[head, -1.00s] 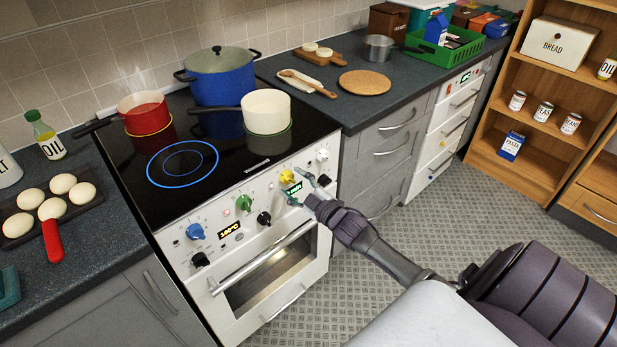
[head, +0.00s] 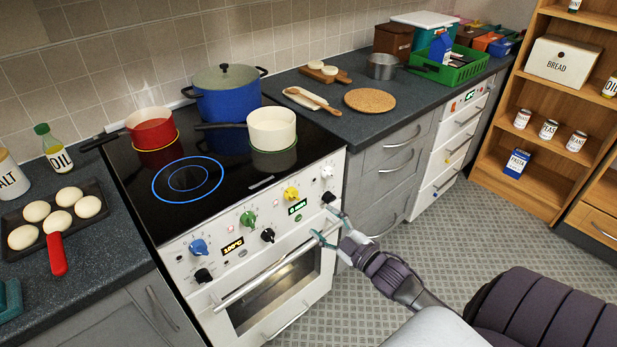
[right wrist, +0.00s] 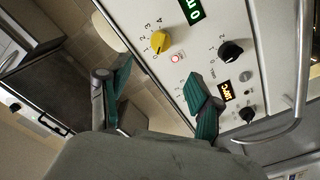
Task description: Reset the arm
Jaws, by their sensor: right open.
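My right gripper (head: 328,226) is open and empty in front of the oven's right side, below the knob row and near the right end of the oven handle (head: 262,278). The stove (head: 215,262) has a yellow knob (head: 291,194), a green knob (head: 248,219), a blue knob (head: 198,247), black knobs and a white knob. In the right wrist view my spread fingers (right wrist: 158,88) hold nothing. The yellow knob (right wrist: 160,41) and a black knob (right wrist: 231,50) show beyond them, apart from the fingers. My left gripper is not in view.
A red pan (head: 152,130), a blue pot (head: 228,98) and a cream pan (head: 272,128) stand on the cooktop. A blue ring glows at its front left. A bun pan (head: 60,218) lies on the left counter. Floor (head: 432,262) is clear before the grey drawers.

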